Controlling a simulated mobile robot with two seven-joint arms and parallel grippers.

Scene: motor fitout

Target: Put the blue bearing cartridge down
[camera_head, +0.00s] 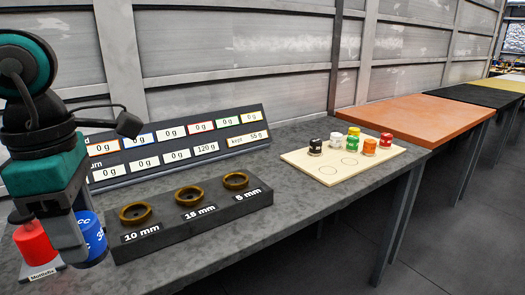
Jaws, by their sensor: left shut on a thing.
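My left gripper (70,238) is at the left edge of the view, pointing down, shut on the blue bearing cartridge (93,240). The cartridge has white lettering, and a grey finger hides its left part. I cannot tell whether its underside touches the bench. My right gripper is not in view.
A red cylinder (34,243) on a small labelled plate is close left of the gripper. A dark block (196,222) with three brass-coloured rings, marked 10, 15 and 8 mm, stands to the right. A pale board (318,170) holds several coloured cartridges. A display panel (180,146) leans behind. The grey bench (270,240) is clear in front.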

